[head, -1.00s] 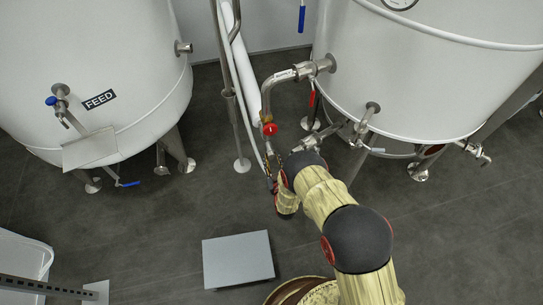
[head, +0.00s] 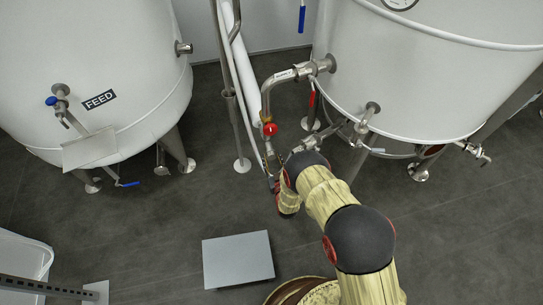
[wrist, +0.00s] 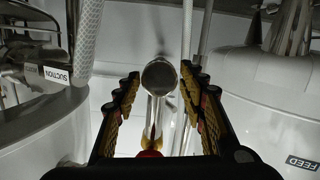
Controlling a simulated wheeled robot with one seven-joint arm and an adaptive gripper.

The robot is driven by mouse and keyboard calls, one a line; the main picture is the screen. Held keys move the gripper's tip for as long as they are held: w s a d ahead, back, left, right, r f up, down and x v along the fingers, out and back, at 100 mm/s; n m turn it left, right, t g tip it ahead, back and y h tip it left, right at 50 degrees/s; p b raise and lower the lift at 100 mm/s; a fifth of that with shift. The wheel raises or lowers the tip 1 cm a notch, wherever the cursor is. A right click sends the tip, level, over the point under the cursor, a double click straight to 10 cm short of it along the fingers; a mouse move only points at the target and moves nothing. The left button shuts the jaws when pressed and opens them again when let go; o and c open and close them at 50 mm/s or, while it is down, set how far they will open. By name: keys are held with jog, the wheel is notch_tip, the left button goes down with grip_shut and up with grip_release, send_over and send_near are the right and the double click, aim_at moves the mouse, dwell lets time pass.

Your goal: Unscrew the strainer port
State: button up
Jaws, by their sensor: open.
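The strainer port shows in the wrist view as a round metal end cap (wrist: 158,76) on a steel pipe fitting. My gripper (wrist: 159,82) is open, with one finger on each side of the cap. A narrow gap shows between the cap and the left finger; I cannot tell whether the right finger touches. In the head view my gripper (head: 274,180) is at the lower end of the pipe below the red valve handle (head: 270,130), partly hidden by my own wrist. The port itself is hard to make out there.
The FEED tank (head: 100,70) stands at left and another white tank (head: 420,80) at right. A valve and pipe (head: 360,125) stick out close to my wrist. White vertical pipes (head: 235,80) stand behind.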

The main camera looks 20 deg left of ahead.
jog(key=m, duration=0.2)
jog(key=shift+m+y, duration=0.3)
jog(key=shift+y, duration=0.1)
jog(key=m+y, duration=0.1)
jog(key=m, duration=0.2)
jog(key=shift+d+m+g, duration=0.15)
jog(key=shift+m+g, duration=0.25)
jog(key=m, duration=0.3)
jog(key=shift+w+f+y, duration=0.1)
jog(key=shift+y, duration=0.2)
jog(key=m, duration=0.3)
jog(key=shift+d+y, duration=0.1)
jog(key=shift+y, duration=0.3)
jog(key=m, duration=0.3)
jog(key=shift+m+y, duration=0.3)
jog(key=shift+y, duration=0.1)
jog(key=m, duration=0.3)
jog(key=shift+f+m+t, duration=0.2)
jog(key=shift+m+t, duration=0.1)
jog(key=shift+m, duration=0.1)
jog(key=m+t, duration=0.1)
jog(key=m, duration=0.6)
jog(key=c, duration=0.4)
grip_shut()
